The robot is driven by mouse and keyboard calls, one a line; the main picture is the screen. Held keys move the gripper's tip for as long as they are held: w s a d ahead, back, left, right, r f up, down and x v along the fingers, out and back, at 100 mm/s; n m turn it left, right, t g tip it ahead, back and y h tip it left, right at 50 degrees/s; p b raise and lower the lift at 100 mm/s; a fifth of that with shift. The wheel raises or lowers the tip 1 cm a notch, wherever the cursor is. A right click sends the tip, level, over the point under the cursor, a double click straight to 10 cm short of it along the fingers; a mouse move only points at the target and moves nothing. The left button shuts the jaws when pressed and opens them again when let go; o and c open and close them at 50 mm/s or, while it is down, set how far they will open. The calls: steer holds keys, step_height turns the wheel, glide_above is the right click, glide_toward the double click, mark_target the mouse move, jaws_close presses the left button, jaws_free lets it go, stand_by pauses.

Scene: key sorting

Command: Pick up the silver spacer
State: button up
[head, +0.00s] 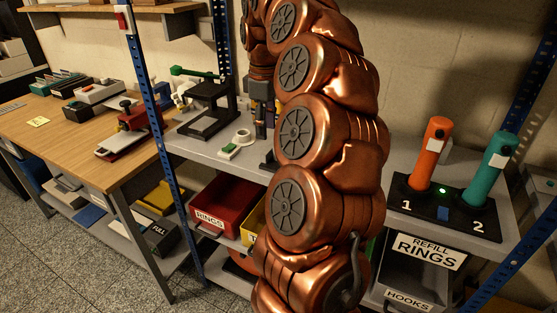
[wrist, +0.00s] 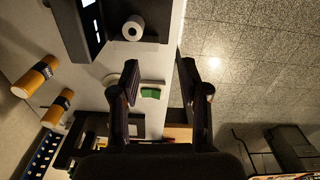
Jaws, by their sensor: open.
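A short pale cylinder with a dark hole (wrist: 133,28), which looks like the silver spacer, is at the edge of a black device near the top of the wrist view. I cannot find it in the head view, where my arm covers that area. A pale round dish (head: 243,139) with a small pale piece on it sits on the grey shelf top. It shows partly behind my left finger in the wrist view (wrist: 111,80). My gripper (wrist: 157,60) is open, with nothing visible between its fingers. The pale cylinder lies beyond the fingertips.
A green block (head: 229,151) lies near the dish. A black stand (head: 207,112) is left of it. Orange (head: 430,153) and teal (head: 488,163) cylinders stand on a black base at right. A red RINGS bin (head: 225,205) is below.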

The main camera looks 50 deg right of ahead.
steer(key=d, duration=0.1)
steer(key=d+f, duration=0.1)
steer(key=d, duration=0.1)
steer(key=s+d, duration=0.1)
steer(key=shift+d+f, duration=0.2)
steer(key=shift+d, duration=0.05)
steer(key=shift+w+a+f, duration=0.1)
steer(key=shift+w+f, duration=0.1)
steer(key=shift+f, duration=1.7)
steer(key=shift+w+a+f, duration=0.1)
steer(key=shift+w+f, duration=0.05)
steer(key=shift+f, duration=1.75)
steer(key=shift+c, duration=0.4)
jaws_close()
steer(key=shift+r, duration=0.15)
